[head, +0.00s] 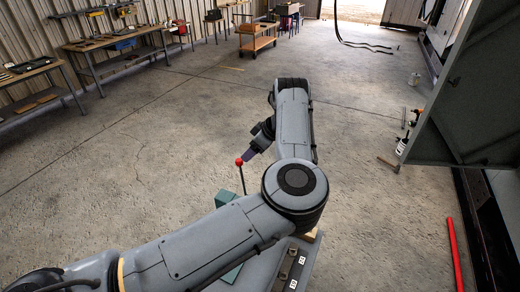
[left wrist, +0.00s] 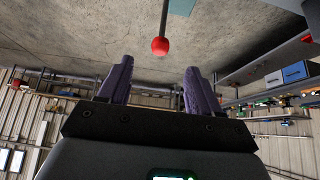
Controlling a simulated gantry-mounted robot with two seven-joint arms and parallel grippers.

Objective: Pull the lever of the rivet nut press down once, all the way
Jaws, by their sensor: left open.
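The press lever is a thin dark rod (head: 242,180) with a red ball knob (head: 239,161) on top, standing up from a teal press (head: 227,198). My left arm hides much of the press. My left gripper (head: 250,154) is beside the knob, a little to its right in the head view. In the left wrist view the two purple fingers (left wrist: 157,82) are apart with nothing between them. The red knob (left wrist: 160,46) lies just beyond the fingertips, centred in the gap, with no contact seen. The right gripper is not in view.
A grey work surface (head: 262,272) with small dark parts (head: 292,262) lies under my left arm. Workbenches (head: 112,42) line the left wall. A large grey metal panel (head: 470,110) and a red pipe (head: 454,255) are at the right. The concrete floor between is mostly clear.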

